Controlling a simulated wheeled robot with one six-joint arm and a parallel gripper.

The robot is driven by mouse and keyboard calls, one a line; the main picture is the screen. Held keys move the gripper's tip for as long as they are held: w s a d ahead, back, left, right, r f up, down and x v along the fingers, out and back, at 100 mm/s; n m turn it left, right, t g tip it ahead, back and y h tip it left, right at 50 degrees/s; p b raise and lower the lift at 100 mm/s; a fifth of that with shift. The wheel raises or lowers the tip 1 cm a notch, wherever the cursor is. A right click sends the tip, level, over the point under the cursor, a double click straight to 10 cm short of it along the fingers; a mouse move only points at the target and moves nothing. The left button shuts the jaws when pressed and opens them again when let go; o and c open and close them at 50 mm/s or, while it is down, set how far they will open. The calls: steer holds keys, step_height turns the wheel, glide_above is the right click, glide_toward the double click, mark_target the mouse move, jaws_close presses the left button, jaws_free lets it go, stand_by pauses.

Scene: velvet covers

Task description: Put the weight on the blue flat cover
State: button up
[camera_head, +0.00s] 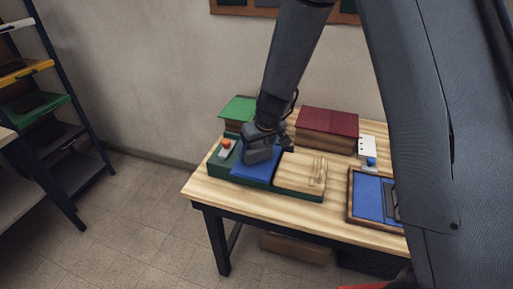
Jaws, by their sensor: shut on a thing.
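The blue flat cover (247,174) lies on a dark green tray (219,169) on the wooden table, between an orange-topped grey piece and a wooden board. My gripper (260,158) points down over the back part of the blue cover. It is shut on a dark grey block, which looks like the weight (257,151). The block and my gripper are close in colour, so their border is hard to tell. The block appears low, at or just above the blue cover; I cannot tell whether it touches.
The orange-topped piece (225,148) is left of my gripper, the wooden board (299,172) right. Behind stand a green-topped box (238,109) and a dark red-topped box (327,122). A wooden-framed blue tray (368,198) is at right. The table's (205,190) front-left corner is bare.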

steer(key=shift+w, duration=0.1)
steer(key=o, duration=2.1)
steer(key=shift+f, duration=0.1)
steer(key=shift+r, duration=0.25)
steer(key=v, duration=1.2)
steer(key=s+d+m+g+h, duration=0.2)
steer(key=s+d+m, duration=0.3)
steer(key=s+d, duration=1)
steer(key=s, duration=0.3)
steer(key=shift+s+f, duration=0.2)
steer(key=shift+s, duration=0.2)
steer(key=shift+f, duration=0.1)
steer(key=shift+g, duration=0.4)
step_height(320, 180, down, 5)
steer(key=b, duration=0.4)
steer(key=shift+w, duration=0.1)
